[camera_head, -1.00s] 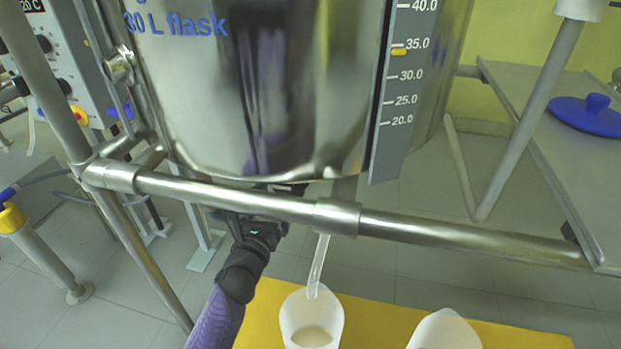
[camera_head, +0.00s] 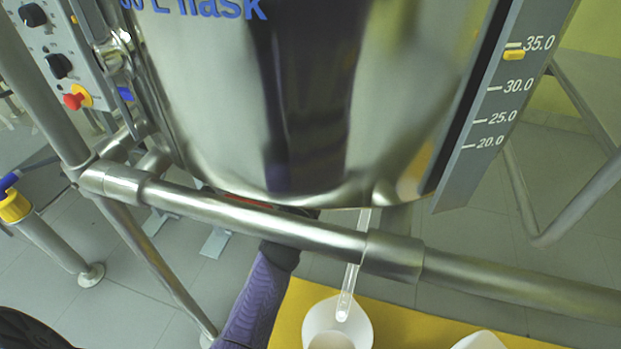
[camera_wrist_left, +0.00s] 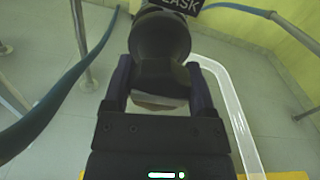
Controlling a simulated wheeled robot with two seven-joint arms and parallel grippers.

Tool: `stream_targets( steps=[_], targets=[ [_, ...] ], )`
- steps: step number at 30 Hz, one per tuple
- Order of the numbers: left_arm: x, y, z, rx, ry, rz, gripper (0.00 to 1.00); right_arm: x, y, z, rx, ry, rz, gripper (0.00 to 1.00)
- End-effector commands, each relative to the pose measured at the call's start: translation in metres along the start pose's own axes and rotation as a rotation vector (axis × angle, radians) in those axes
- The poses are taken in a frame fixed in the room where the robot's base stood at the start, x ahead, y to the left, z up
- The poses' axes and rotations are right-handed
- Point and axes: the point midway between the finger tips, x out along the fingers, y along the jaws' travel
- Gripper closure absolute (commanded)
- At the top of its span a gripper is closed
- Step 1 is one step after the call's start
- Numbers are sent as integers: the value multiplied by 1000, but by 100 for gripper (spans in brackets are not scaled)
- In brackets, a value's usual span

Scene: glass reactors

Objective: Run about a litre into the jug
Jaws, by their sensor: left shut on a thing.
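The jug (camera_head: 352,328) is white and stands under the clear outlet tube (camera_head: 346,296), whose lower end is over its mouth. Pale liquid shows inside it, cut by the frame's bottom edge. My left arm (camera_head: 255,305) reaches up behind the rail, which hides the gripper in the head view. In the left wrist view my left gripper (camera_wrist_left: 160,88) is shut on a black knob-like handle (camera_wrist_left: 160,48). I cannot tell whether liquid is running. My right gripper is not in view.
A steel rail (camera_head: 280,228) crosses in front of the flask. The jug stands on a yellow surface (camera_head: 405,325), with a second white vessel (camera_head: 480,341) to the right, partly cut off. A control box (camera_head: 42,45) stands at the left. A hose (camera_wrist_left: 45,105) curves at left in the wrist view.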

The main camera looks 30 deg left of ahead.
Motion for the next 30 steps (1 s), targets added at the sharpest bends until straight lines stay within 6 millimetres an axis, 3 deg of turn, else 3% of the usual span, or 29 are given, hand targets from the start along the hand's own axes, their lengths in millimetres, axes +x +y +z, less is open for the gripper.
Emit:
stream_targets(
  steps=[1,6,17,30],
  targets=[
    [0,0,0,0,0,0,55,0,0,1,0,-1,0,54],
    [0,0,0,0,1,0,86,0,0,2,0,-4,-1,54],
    [0,0,-1,-85,2,0,86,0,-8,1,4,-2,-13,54],
    [0,1,-1,-468,3,0,86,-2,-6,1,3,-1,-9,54]
  ],
)
